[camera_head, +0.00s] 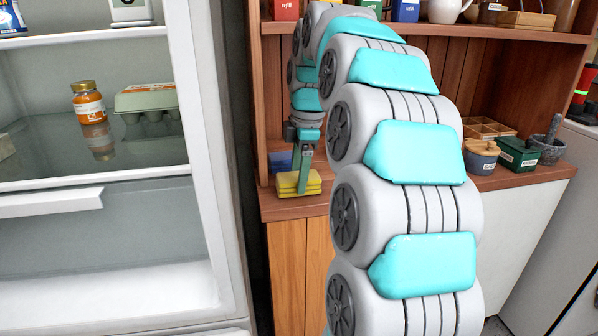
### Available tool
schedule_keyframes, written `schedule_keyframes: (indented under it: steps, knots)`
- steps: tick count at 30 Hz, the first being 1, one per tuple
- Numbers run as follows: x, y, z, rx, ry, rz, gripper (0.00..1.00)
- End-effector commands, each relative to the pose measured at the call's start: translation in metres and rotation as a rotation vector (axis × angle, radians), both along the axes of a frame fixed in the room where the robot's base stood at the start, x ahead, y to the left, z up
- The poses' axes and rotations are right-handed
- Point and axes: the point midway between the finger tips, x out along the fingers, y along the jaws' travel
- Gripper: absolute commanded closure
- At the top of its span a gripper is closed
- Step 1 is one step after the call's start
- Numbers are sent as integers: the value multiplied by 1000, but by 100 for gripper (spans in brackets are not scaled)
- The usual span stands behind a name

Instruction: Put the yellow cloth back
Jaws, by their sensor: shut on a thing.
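The yellow cloth (288,187) is a small folded yellow stack at the left end of the wooden counter. My gripper (304,180) comes down on it from above and is shut on it. One teal finger shows in front of the cloth; the other finger is hidden. The cloth is at the counter top, but I cannot tell whether it touches the wood or hangs just above it. A blue folded item (279,161) lies just behind the yellow cloth.
My arm hides the middle of the counter (300,207). On its right stand a wooden divided box (482,129), a lidded jar (481,157), a green box (517,154) and a mortar (547,149). A shelf with goods is above. An open fridge (212,150) is at left.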

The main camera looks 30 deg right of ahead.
Motion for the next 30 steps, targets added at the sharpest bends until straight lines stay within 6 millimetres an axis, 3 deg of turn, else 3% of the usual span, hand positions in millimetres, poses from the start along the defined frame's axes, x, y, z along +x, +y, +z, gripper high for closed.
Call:
schedule_keyframes:
  steps: [11, 12, 18, 26, 30]
  knots:
    - [0, 0, -4, 0, -1, 0, 79]
    - [0, 0, -3, 0, -1, 0, 22]
    - [0, 0, -3, 0, -2, -1, 0]
    - [0, 0, -2, 0, -2, -1, 0]
    - [-2, 5, 10, -1, -4, 0, 0]
